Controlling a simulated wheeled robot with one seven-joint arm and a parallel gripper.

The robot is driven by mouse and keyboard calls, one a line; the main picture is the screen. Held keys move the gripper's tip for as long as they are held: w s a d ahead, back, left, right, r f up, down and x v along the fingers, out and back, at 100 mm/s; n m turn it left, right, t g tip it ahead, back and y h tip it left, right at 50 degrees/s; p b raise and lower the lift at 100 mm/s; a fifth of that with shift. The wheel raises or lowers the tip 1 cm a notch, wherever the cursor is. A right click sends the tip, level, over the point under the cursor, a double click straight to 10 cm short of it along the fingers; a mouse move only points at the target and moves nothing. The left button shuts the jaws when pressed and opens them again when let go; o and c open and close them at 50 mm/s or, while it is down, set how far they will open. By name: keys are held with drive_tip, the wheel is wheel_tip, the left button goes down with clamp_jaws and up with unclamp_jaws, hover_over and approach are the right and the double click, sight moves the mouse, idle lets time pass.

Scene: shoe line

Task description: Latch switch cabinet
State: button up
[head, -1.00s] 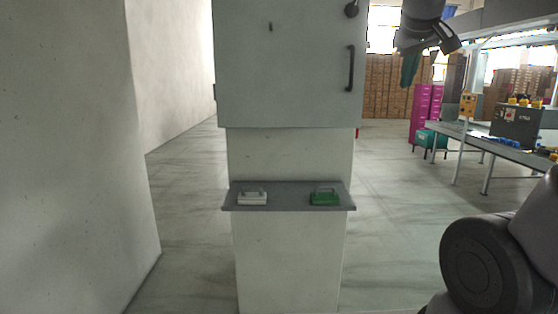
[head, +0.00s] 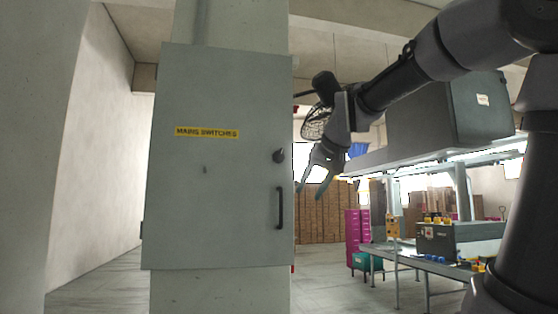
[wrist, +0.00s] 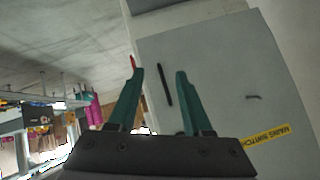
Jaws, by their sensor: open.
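The switch cabinet (head: 215,105) is a grey box on a pillar, with its door shut against the frame as far as I can see. It bears a yellow label reading "MAINS SWITCHES" (head: 207,132). A dark round latch knob (head: 279,156) sits at the door's right edge, above a black vertical handle (head: 280,208). My gripper (head: 314,184) is open and empty, to the right of the knob and handle in the head view. In the wrist view my gripper's green fingers (wrist: 155,85) point toward the door, with the black handle (wrist: 164,85) showing between them. The knob is not clear in the wrist view.
A long workbench (head: 420,264) with boxes and bins stands at the right. Pink cabinets (head: 357,236) and stacked brown boxes (head: 325,215) stand behind. A pale wall (head: 50,120) is close on the left. The floor right of the pillar looks clear.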

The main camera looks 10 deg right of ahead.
sight(281, 152)
drive_tip(key=w+r+n+t, duration=0.1)
drive_tip(key=w+r+t, duration=0.3)
drive_tip(key=w+r, duration=1.4)
drive_tip(key=x, duration=0.9)
drive_tip(key=shift+w+f, duration=0.15)
drive_tip(key=shift+w, duration=0.15)
clamp_jaws()
drive_tip(key=shift+a+n+h, duration=0.15)
drive_tip(key=shift+n+h, duration=0.85)
drive_tip(key=shift+n, duration=0.1)
unclamp_jaws()
